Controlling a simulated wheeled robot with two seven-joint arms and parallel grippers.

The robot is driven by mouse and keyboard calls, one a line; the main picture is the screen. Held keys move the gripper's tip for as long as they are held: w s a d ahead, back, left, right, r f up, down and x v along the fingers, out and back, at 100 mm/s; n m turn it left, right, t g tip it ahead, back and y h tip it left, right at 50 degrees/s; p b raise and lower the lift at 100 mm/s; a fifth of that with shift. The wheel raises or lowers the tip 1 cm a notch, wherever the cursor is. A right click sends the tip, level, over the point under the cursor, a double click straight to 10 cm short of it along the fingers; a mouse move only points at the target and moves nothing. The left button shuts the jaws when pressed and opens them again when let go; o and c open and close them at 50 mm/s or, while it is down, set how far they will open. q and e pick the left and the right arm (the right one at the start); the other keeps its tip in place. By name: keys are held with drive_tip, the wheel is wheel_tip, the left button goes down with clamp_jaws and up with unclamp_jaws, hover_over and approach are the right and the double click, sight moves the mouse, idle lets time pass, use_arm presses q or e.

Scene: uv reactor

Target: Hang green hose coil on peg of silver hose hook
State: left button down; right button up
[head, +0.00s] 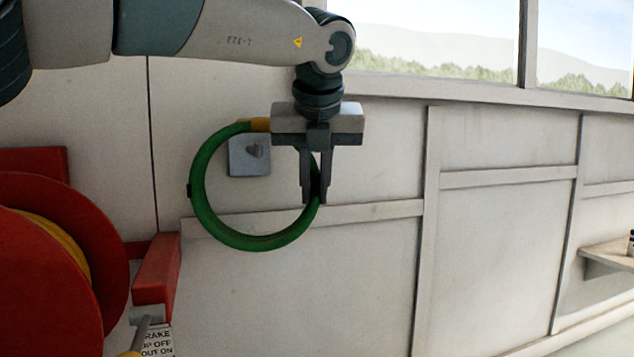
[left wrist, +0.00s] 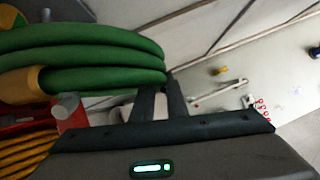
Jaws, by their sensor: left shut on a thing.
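The green hose coil (head: 202,213) hangs upright in my left gripper (head: 314,194), which is shut on the coil's right side. The coil also shows in the left wrist view (left wrist: 95,55) as several stacked green loops with a yellow band. The silver hose hook (head: 238,163) is a square grey plate on the wall with a short peg (head: 256,151). In the head view the plate and peg show through the coil's opening, near its upper part. I cannot tell whether the coil is around the peg or in front of it. My right gripper is not in view.
A red reel (head: 95,215) with yellow hose stands at the lower left, beside a red bracket (head: 158,272) and a sign (head: 158,341). A wooden shelf (head: 610,254) juts out at the far right. The panelled wall between is clear, below the windows.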

use_arm(q)
drive_tip(key=shift+w+r, duration=0.15)
drive_tip(key=shift+w, duration=0.1)
drive_tip(key=shift+b+x, duration=0.45)
drive_tip(key=shift+x, duration=0.45)
drive_tip(key=shift+w+a+f+b, duration=0.15)
drive_tip(key=shift+a+f+b, duration=0.05)
drive_tip(key=shift+f+b, duration=0.3)
drive_tip(key=c, duration=1.7)
unclamp_jaws()
drive_tip(key=shift+o, duration=0.2)
drive_tip(key=shift+f, duration=0.1)
